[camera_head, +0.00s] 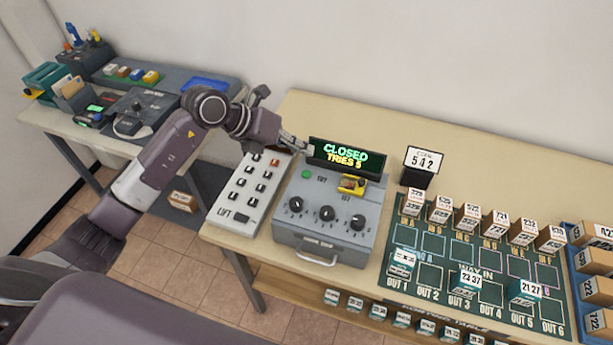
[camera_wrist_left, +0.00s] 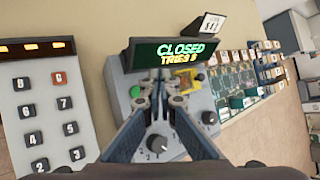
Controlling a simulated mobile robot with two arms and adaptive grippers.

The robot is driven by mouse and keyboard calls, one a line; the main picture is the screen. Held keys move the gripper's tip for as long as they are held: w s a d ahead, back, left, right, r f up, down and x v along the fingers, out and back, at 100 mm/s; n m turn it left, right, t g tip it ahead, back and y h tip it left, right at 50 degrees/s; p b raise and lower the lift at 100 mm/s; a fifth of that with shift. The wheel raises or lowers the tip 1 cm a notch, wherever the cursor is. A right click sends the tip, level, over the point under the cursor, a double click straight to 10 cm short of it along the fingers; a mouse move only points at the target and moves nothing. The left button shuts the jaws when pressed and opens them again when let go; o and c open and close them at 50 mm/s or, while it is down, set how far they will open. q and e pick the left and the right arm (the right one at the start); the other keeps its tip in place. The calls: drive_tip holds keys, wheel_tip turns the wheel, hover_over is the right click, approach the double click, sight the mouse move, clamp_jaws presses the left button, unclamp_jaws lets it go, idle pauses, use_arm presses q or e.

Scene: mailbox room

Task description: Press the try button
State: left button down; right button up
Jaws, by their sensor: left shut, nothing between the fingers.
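The try button (camera_head: 306,174) is a small round green button on the sloped top of a grey box (camera_head: 338,215), with a label "TRY" beside it. It also shows in the left wrist view (camera_wrist_left: 135,91), just left of my fingertips. A display (camera_head: 346,157) at the back of the box reads "CLOSED TRIES 5". My left gripper (camera_head: 305,147) is shut and empty, above the back left of the box near the display. Its fingers also show in the left wrist view (camera_wrist_left: 158,82). I cannot tell how high the tips are above the box. My right gripper is out of view.
A keypad (camera_head: 247,193) labelled "LIFT" stands left of the box. A "542" sign (camera_head: 423,160) and a green board (camera_head: 420,268) with small boxes stand to the right.

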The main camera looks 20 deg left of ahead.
sight(304, 174)
use_arm(q)
drive_tip(key=shift+f+b, duration=1.55)
drive_tip(key=shift+f, duration=1.15)
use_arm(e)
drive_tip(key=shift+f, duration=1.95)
use_arm(q)
drive_tip(key=shift+f+b, duration=0.35)
drive_tip(key=shift+f, duration=0.05)
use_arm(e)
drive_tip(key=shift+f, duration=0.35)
use_arm(q)
drive_tip(key=shift+f+b, duration=0.35)
drive_tip(key=shift+f, duration=0.15)
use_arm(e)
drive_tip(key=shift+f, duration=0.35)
use_arm(q)
drive_tip(key=shift+r, duration=0.1)
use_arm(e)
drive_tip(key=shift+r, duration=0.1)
use_arm(q)
drive_tip(key=shift+r+p, duration=0.6)
drive_tip(key=shift+r, duration=0.2)
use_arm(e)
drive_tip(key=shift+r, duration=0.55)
use_arm(q)
drive_tip(key=shift+r+p, duration=1.8)
drive_tip(key=shift+r, duration=0.75)
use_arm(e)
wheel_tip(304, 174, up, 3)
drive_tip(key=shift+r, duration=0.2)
